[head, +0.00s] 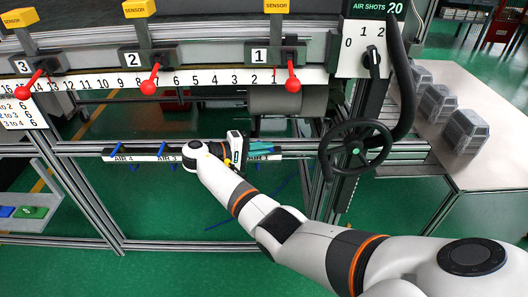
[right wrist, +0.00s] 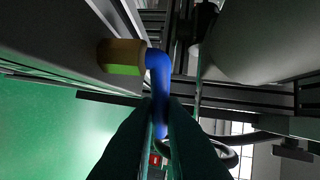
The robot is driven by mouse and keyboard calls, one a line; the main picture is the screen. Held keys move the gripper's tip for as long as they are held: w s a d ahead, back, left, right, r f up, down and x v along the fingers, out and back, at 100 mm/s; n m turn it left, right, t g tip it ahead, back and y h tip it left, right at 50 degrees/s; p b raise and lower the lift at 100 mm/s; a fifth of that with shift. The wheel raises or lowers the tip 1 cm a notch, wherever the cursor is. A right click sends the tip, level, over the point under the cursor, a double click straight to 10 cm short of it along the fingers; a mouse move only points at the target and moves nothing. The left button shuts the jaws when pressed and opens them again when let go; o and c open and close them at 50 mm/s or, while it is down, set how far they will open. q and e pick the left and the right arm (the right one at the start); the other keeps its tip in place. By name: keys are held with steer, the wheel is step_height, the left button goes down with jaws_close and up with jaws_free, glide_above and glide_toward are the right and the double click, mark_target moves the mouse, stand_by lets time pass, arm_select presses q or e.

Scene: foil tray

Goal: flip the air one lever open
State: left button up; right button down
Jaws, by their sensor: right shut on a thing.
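The air bar (head: 137,154) carries a row of blue valve levers, with the labels AIR 4 and AIR 3 readable at its left. My right gripper (head: 248,148) is at the bar's right end, by a partly covered label ending in 1. In the right wrist view, the air one lever (right wrist: 158,75) is a bent blue handle on a brass valve body (right wrist: 122,56). My right gripper's dark fingers (right wrist: 160,118) are shut on the free end of this handle. In the head view, the gripper largely hides the lever. My left gripper is not in view.
A black handwheel (head: 356,148) stands just right of the bar. Red-knobbed levers (head: 292,84) hang above, in front of a numbered scale (head: 205,79). Open green floor lies below the bar.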

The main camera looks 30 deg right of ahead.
stand_by(0.3)
steer(key=c, duration=1.8)
jaws_free()
steer(key=shift+a, duration=0.1)
steer(key=b+v, duration=0.2)
steer(key=v, duration=1)
